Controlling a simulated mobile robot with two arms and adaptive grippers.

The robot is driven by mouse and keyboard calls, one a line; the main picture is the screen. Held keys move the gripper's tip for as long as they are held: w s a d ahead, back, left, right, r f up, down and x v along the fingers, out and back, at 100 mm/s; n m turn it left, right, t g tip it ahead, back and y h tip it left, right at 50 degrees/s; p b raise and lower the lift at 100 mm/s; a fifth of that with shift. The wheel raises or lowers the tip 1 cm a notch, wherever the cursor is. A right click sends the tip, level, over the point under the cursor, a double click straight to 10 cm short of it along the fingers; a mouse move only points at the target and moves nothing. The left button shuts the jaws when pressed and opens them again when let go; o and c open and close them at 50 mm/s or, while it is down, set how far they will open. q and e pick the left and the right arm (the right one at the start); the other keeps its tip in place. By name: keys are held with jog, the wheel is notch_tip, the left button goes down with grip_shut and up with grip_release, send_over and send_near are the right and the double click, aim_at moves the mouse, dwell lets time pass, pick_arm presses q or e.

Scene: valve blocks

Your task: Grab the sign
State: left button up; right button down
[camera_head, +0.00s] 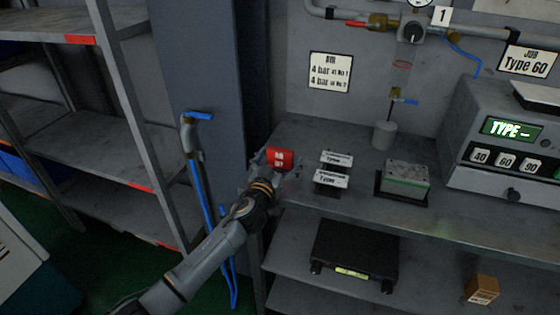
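A small red sign (279,158) with white lettering, too small to read, is at the left end of the grey bench. My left gripper (276,166) is at the sign, its fingers around the sign's lower part and sides. The fingers are partly hidden, and I cannot tell whether they are closed on it or only beside it. I also cannot tell whether the sign touches the bench. My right gripper is not in view.
A grey machine (510,150) stands at the right. A blue hose (205,190) hangs left of my arm, beside a dark column (205,70).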

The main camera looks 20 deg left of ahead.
pick_arm(q)
jog(key=c, duration=0.9)
jog(key=shift+c, duration=0.3)
jog(key=shift+s+r, duration=0.1)
